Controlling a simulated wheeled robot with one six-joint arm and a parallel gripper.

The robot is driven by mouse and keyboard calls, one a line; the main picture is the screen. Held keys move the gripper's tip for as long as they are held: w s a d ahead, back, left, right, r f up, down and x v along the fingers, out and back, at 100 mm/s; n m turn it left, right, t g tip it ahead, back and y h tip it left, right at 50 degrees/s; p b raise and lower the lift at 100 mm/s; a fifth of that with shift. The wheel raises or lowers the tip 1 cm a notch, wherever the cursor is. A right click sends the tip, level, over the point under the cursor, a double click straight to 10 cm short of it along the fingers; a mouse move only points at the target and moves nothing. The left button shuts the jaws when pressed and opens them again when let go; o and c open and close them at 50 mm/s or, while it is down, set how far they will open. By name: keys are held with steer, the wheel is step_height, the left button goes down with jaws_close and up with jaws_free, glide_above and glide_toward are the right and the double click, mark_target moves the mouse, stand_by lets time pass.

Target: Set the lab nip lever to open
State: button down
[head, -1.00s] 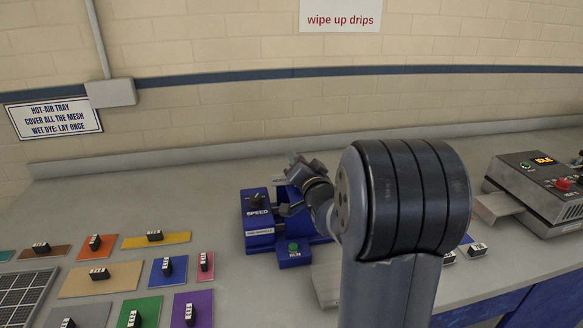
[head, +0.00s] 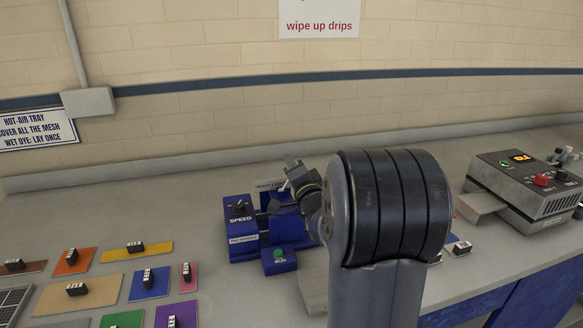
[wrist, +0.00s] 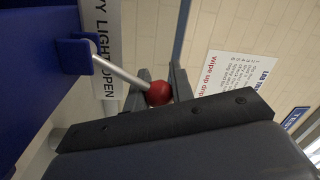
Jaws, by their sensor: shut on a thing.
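The lab nip lever is a metal rod (wrist: 118,73) with a red ball knob (wrist: 160,93), rising from a blue bracket in the wrist view. My gripper (wrist: 155,92) is shut on the red knob, its grey fingers on both sides of it. A label plate beside the lever (wrist: 104,50) shows "LIGHT" and "OPEN". In the head view the blue nip unit (head: 243,226) with a SPEED knob stands on the bench, and my gripper (head: 290,166) is at its back right. My arm hides the lever and much of the unit there.
A green RUN button (head: 279,253) is at the unit's front. Several coloured swatches with black-and-white tags (head: 138,250) lie on the bench at left. A grey machine with a lit display (head: 530,185) stands at right. The back wall carries signs.

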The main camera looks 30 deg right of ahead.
steer(key=c, duration=1.2)
jaws_free()
steer(key=s+a+f+b, duration=0.1)
steer(key=s, duration=0.9)
steer(key=shift+s+a+f, duration=0.15)
steer(key=shift+s, duration=0.2)
steer(key=w+d+r+p, duration=0.1)
steer(key=w, duration=0.9)
steer(key=shift+w+d+r, duration=0.15)
steer(key=shift+w, duration=0.25)
